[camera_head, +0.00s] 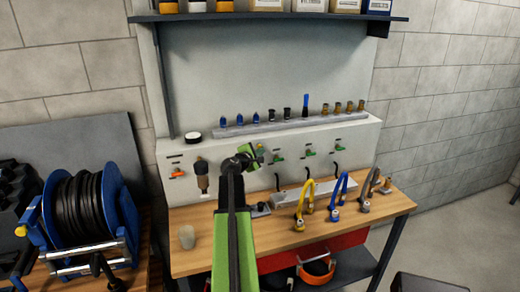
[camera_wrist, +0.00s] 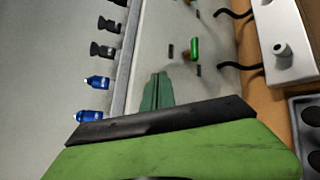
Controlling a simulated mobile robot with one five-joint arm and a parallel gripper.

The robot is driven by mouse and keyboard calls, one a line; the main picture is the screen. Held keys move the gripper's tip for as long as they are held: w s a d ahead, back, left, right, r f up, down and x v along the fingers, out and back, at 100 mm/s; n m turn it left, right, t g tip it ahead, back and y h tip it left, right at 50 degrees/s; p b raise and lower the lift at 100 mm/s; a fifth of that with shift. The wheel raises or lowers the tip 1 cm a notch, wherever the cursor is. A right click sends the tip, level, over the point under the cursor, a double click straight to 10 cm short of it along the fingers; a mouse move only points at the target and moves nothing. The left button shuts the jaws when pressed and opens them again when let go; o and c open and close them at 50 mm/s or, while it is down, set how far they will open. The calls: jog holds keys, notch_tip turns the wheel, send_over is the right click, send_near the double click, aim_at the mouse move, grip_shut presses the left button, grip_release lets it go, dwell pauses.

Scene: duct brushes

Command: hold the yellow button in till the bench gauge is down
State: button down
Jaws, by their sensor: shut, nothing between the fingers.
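My gripper (camera_head: 254,157) is shut and empty, close to the front of the pale panel at the back of the bench. In the wrist view its green fingers (camera_wrist: 156,90) are together and point at the panel face. A small yellow spot, perhaps the yellow button (camera_head: 261,147), shows just beside the fingertips in the head view. I cannot tell whether the fingers touch it, and the fingers hide that part of the panel in the wrist view. A round, white-faced dial, perhaps the bench gauge (camera_head: 193,137), sits on the panel's left top; its needle is too small to read.
Green-handled valves (camera_head: 279,154) line the panel; one valve (camera_wrist: 194,49) shows near my fingers. Blue, black and brass fittings (camera_head: 283,113) stand on the ledge above. Coloured hooked hoses (camera_head: 342,187) stand on the bench at right. A cup (camera_head: 187,237) stands at left.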

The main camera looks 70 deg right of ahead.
jog(key=shift+s+a, duration=0.2)
jog(key=shift+a, duration=0.05)
jog(key=s+a, duration=0.1)
jog(key=a, duration=0.1)
jog(key=s+a, duration=0.2)
jog(key=shift+s, duration=0.1)
dwell(0.4)
jog(key=shift+s, duration=0.1)
dwell(0.3)
